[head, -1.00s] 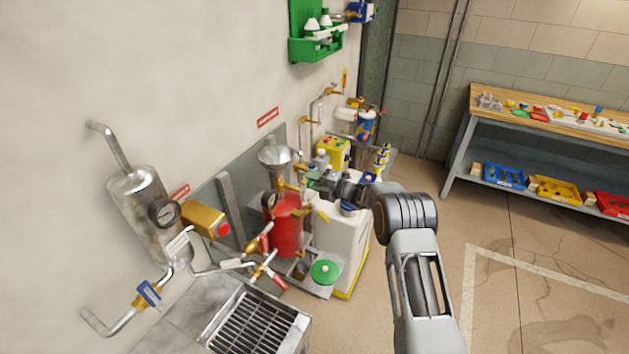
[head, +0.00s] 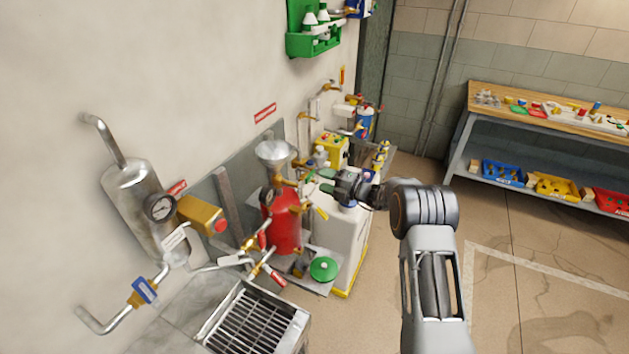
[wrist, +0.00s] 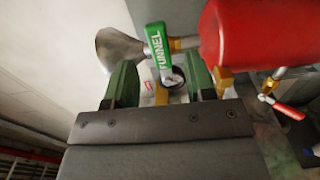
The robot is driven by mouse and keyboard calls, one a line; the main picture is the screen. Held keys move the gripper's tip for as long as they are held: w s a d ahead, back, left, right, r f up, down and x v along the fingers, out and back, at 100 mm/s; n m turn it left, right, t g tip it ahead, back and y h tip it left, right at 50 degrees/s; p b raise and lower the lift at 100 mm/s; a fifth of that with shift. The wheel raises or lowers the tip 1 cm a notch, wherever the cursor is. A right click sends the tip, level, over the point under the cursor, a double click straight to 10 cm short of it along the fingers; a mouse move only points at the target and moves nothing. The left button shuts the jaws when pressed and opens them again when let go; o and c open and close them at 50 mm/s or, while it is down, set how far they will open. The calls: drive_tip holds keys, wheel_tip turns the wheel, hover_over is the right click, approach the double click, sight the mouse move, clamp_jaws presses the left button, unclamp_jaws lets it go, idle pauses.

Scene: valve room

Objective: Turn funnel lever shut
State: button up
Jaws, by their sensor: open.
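The funnel lever (wrist: 159,53) is a green handle lettered FUNNEL in the wrist view, on the pipe between the grey funnel (wrist: 118,49) and the red tank (wrist: 240,38). In the head view the funnel (head: 276,152) sits above the red tank (head: 283,222). My gripper (wrist: 159,85) is open, with green fingers on either side of the lever's lower end in the picture. I cannot tell whether the lever reaches between the fingertips. In the head view my gripper (head: 325,181) is right of the funnel, and the lever is hard to make out there.
A round gauge (wrist: 172,78) shows behind the fingers. A red-handled valve (wrist: 285,107) is at the right of the wrist view. A floor grate (head: 257,322) is in front.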

drive_tip(key=b+v, duration=0.1)
drive_tip(key=v, duration=0.7)
drive_tip(key=shift+s+d, duration=0.1)
drive_tip(key=s+f+n+g+h, duration=0.2)
drive_tip(key=s+f+n+g, duration=0.3)
drive_tip(key=n, duration=0.5)
drive_tip(key=s+n+g+h, duration=0.3)
drive_tip(key=s+n+h, duration=0.2)
drive_tip(key=s+n, duration=0.75)
drive_tip(key=s+d+r+n+t+h, duration=0.2)
drive_tip(key=s+d+r+n+h, duration=0.1)
drive_tip(key=s+r+n, duration=0.4)
drive_tip(key=s+d+r+n+t+h, duration=0.3)
drive_tip(key=s+r+n+h, duration=0.3)
drive_tip(key=s+n, duration=0.3)
drive_tip(key=d+r+n, duration=0.1)
drive_tip(key=n, duration=0.1)
drive_tip(key=shift+n, duration=0.35)
